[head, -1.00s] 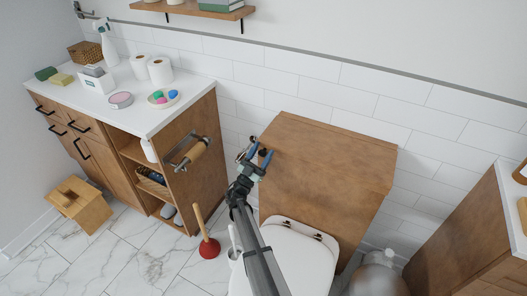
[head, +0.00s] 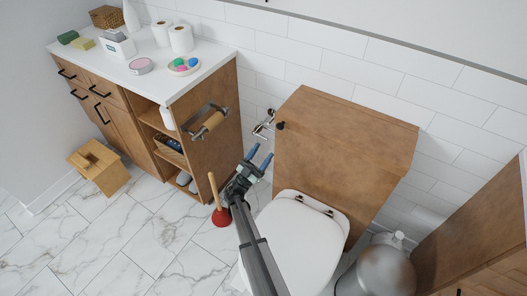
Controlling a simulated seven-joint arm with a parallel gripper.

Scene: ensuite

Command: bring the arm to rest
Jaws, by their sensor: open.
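My gripper (head: 258,158) is open, with its blue fingertips apart and nothing between them. It is in front of the left edge of the wooden toilet tank box (head: 345,140), below a small metal fitting (head: 264,124) on the wall side. My arm reaches up from the bottom of the head view, to the left of the white toilet lid (head: 298,240).
A plunger (head: 222,215) stands on the floor left of my arm. A wooden cabinet (head: 214,150) with a roll holder (head: 208,124) is at left. A metal bin (head: 375,272) stands at right. A wooden stool (head: 98,168) is at far left; the marble floor between is clear.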

